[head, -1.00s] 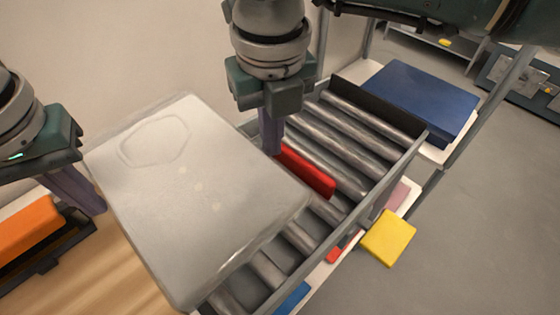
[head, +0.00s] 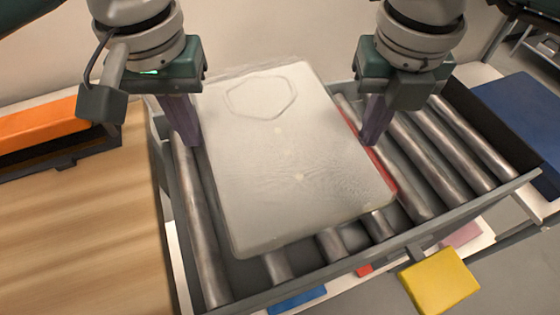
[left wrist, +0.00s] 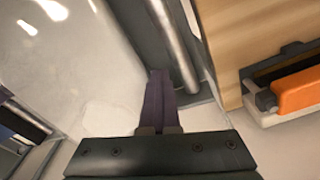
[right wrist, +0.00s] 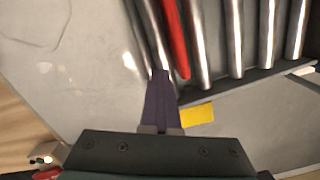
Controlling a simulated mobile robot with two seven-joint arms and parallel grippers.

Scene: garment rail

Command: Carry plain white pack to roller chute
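The plain white pack (head: 290,170), a large pale flat slab with a faint outline near its far end, lies over the roller chute (head: 205,240). I cannot tell whether it rests on the rollers or is just above them. My left gripper (head: 185,125) is at its left edge, fingers together; the fingers (left wrist: 160,100) show beside the pack (left wrist: 80,70). My right gripper (head: 375,120) is at its right edge, fingers together; they (right wrist: 160,100) also show beside the pack (right wrist: 75,60). The pack sits between the two grippers. Its underside is hidden.
A red strip (head: 383,170) lies on the rollers along the pack's right edge. A wooden table (head: 80,220) with an orange item (head: 40,125) in a dark tray is at left. A yellow block (head: 440,280) is in front of the chute, a blue slab (head: 525,110) at right.

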